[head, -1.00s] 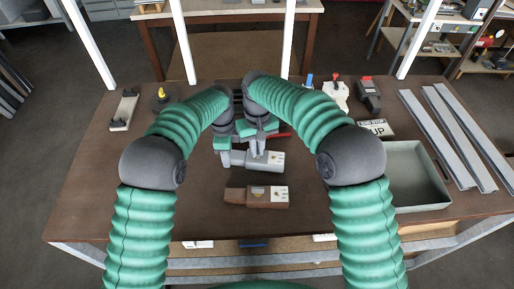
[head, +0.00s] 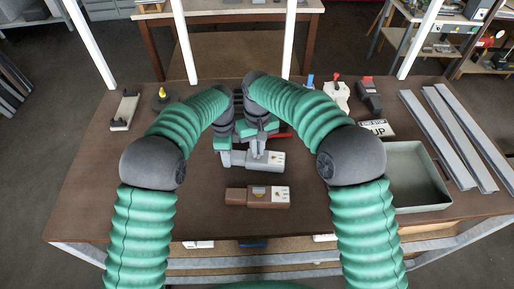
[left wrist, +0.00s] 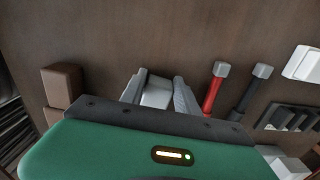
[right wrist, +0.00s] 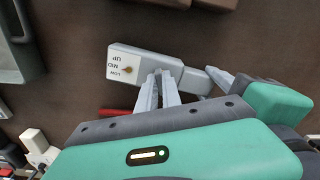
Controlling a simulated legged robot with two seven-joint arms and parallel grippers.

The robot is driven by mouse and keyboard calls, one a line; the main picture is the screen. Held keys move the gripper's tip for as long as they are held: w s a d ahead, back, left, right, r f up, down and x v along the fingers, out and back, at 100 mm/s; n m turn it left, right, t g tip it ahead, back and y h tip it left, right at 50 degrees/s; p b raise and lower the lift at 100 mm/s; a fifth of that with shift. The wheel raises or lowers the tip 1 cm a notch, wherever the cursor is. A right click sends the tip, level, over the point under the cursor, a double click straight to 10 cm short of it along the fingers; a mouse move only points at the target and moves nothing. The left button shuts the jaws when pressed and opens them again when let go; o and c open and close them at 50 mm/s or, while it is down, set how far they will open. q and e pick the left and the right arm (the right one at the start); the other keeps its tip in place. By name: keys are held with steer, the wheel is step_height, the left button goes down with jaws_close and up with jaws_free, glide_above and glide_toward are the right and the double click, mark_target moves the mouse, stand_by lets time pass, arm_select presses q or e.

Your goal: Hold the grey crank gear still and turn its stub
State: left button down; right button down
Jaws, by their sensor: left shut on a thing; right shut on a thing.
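The grey crank gear (head: 270,161) lies in the middle of the table, a light block with a marked label on its right end. Its narrower stub (head: 239,158) points left. My left gripper (head: 226,158) is shut on the stub, which shows between its fingers in the left wrist view (left wrist: 157,93). My right gripper (head: 259,151) is shut on the gear's body near the stub end. The right wrist view shows the body (right wrist: 125,63) with the label words UP, MID and LOW and a small knob. The fingers hide part of the joint between body and stub.
A brown crank gear (head: 268,197) lies just nearer to me. A grey-green bin (head: 420,200) and long grey profiles (head: 437,138) are at the right. Hammer-like tools, one red-handled (left wrist: 212,92), lie behind the grippers. The table's left front is clear.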

arm_select(q)
steer(key=shift+a, duration=0.2)
arm_select(e)
steer(key=shift+a+n, duration=0.1)
steer(key=shift+n, duration=0.4)
steer(key=n, duration=0.4)
steer(key=shift+d+n, duration=0.2)
steer(key=shift+n, duration=0.2)
steer(key=n, duration=0.6)
steer(key=shift+w, duration=0.2)
steer(key=shift+d, duration=0.1)
steer(key=c, duration=1.5)
jaws_free()
steer(key=shift+n, duration=0.3)
arm_select(q)
steer(key=shift+d, duration=0.1)
arm_select(e)
step_height(320, 180, up, 12)
steer(key=shift+w+f, duration=0.1)
